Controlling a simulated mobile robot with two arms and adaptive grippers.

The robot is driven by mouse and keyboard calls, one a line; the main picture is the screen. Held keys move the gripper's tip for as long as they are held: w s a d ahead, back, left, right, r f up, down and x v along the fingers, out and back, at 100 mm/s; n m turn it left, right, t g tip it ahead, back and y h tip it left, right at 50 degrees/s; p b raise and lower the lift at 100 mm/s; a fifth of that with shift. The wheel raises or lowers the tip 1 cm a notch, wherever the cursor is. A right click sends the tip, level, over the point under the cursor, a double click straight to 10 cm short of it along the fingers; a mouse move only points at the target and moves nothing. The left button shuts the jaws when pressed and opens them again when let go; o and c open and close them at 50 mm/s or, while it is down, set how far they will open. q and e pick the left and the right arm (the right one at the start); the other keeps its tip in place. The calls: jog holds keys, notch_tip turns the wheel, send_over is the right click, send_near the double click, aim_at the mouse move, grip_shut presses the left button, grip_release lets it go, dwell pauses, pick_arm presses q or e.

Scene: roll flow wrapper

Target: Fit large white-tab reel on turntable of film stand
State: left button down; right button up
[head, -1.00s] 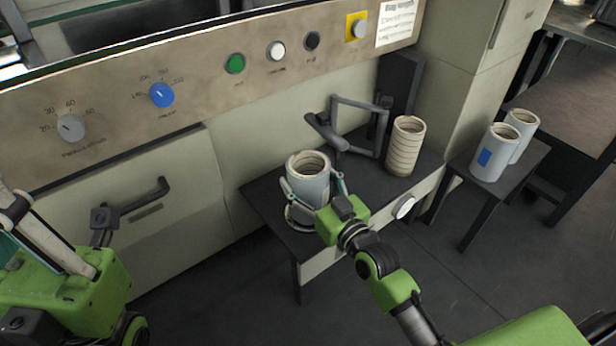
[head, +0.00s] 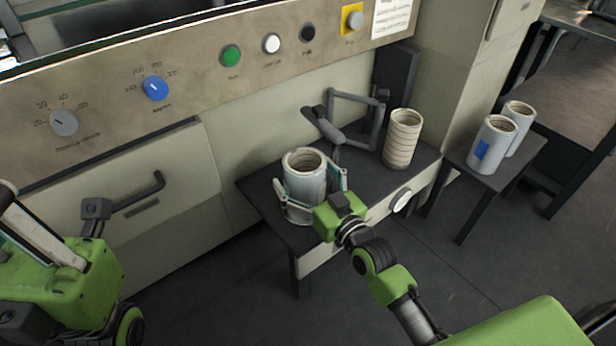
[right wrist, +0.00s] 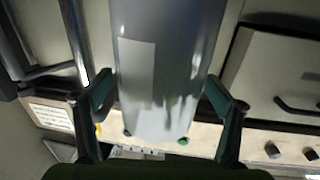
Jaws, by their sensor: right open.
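The large grey-white reel (head: 305,178) stands upright over the round turntable (head: 297,215) at the left end of the dark film stand (head: 262,186). Its white tab (right wrist: 137,72) shows in the right wrist view. My right gripper (head: 309,192) is open, with one finger on each side of the reel. In the right wrist view the fingers (right wrist: 164,98) look slightly clear of its wall. The reel's lower edge is partly hidden by the gripper, so its exact seating cannot be told. My left gripper is at the left edge, its fingertips out of view.
A ribbed cream roll (head: 402,140) stands on the stand's right part, near a grey bracket arm (head: 352,118). A blue-tab reel (head: 491,146) and another reel (head: 520,118) stand on a side table (head: 512,166). The machine panel (head: 195,95) rises behind the stand.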

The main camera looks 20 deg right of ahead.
jog(key=v, duration=1.2)
jog(key=shift+r, duration=0.2)
